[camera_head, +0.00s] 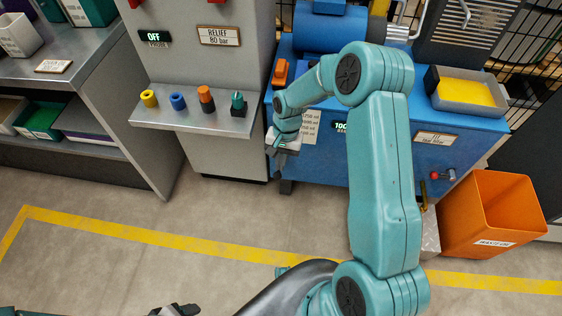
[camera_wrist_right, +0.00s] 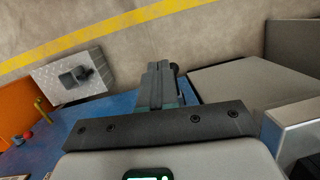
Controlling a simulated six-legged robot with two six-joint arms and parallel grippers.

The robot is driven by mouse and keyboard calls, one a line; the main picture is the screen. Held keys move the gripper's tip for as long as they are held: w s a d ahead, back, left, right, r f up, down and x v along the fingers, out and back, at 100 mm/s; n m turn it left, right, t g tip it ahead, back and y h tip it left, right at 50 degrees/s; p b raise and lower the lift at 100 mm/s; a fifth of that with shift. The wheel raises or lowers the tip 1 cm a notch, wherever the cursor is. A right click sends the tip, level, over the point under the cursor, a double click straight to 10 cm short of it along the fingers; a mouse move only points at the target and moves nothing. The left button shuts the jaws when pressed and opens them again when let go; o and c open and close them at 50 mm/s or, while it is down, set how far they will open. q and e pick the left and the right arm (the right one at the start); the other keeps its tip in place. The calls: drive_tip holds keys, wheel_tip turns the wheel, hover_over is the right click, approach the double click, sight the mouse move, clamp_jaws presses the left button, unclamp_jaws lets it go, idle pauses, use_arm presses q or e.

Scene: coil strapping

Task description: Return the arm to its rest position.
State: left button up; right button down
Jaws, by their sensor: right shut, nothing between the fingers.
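My right arm reaches up from the bottom right of the head view and bends over the blue machine. My right gripper (camera_head: 279,158) points down in front of the machine's left end, beside the grey cabinet. In the right wrist view its fingers (camera_wrist_right: 160,82) are together with nothing between them. It appears clear of the machine and the shelf. A dark tip at the bottom edge of the head view seems to be my left gripper (camera_head: 176,310); it is mostly cut off, so its jaws cannot be read.
The blue machine (camera_head: 460,125) carries a tray of yellow material (camera_head: 466,93). A metal shelf (camera_head: 205,121) holds several coloured knobs. An orange waste bin (camera_head: 492,212) stands at right. A yellow line (camera_head: 150,232) crosses the open floor.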

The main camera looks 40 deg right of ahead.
idle(0.4)
drive_tip(key=s+a+n+p, duration=0.4)
drive_tip(key=s+a, duration=0.4)
drive_tip(key=a, duration=0.2)
drive_tip(key=s+a+n+t+y+p, duration=0.1)
drive_tip(key=s+a+n+p, duration=0.3)
drive_tip(key=s+a, duration=0.4)
drive_tip(key=shift+a+f+n+y, duration=0.3)
drive_tip(key=shift+a+n, duration=0.1)
drive_tip(key=shift+a, duration=1.25)
drive_tip(key=shift+w, duration=0.1)
drive_tip(key=shift+d, duration=0.1)
